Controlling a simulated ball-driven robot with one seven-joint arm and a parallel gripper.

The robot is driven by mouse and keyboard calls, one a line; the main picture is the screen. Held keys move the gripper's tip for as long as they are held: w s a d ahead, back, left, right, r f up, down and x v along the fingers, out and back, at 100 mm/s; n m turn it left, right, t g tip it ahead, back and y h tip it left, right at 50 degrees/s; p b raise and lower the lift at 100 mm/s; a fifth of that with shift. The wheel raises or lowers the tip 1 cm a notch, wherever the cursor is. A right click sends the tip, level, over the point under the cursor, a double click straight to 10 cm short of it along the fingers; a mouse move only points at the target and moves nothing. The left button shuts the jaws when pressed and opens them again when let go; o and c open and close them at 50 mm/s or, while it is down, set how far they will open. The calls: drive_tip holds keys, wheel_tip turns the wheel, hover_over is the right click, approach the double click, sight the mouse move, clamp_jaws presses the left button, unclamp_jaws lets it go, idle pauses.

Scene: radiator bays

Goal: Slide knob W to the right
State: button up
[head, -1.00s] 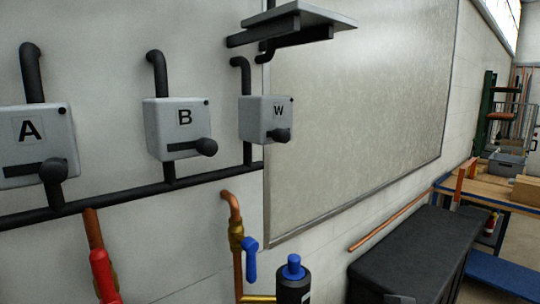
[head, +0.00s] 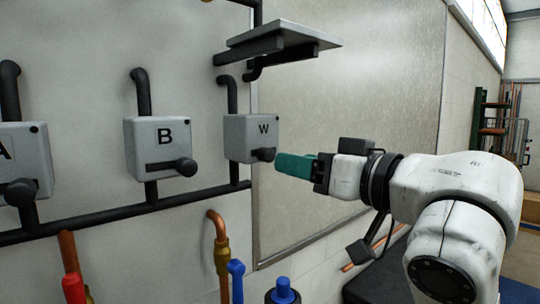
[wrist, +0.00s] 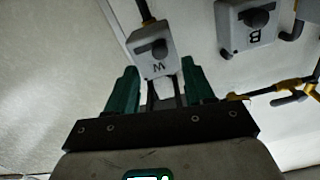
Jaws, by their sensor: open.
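Box W (head: 240,140) is a light grey wall box marked W, with a black round knob W (head: 264,155) low on its front, right of the middle in the head view. My gripper (head: 279,164) has teal fingers and reaches from the right, its tips close to the knob. In the wrist view box W (wrist: 155,58) appears upside down, with knob W (wrist: 159,48) beyond the gap between the two spread fingers of my gripper (wrist: 160,69). The fingers are open and empty. I cannot tell whether a fingertip touches the knob.
Box B (head: 158,147), with a similar knob, is to the left, and box A (head: 20,165) is at the left edge. A grey shelf (head: 285,38) juts out above box W. A dark pipe (head: 120,212) runs below the boxes, with a copper pipe (head: 217,235) lower down.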

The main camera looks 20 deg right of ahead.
sight(271, 157)
drive_tip(key=p+x, duration=0.1)
drive_tip(key=x, duration=0.6)
drive_tip(key=shift+w, duration=0.25)
clamp_jaws()
idle(0.4)
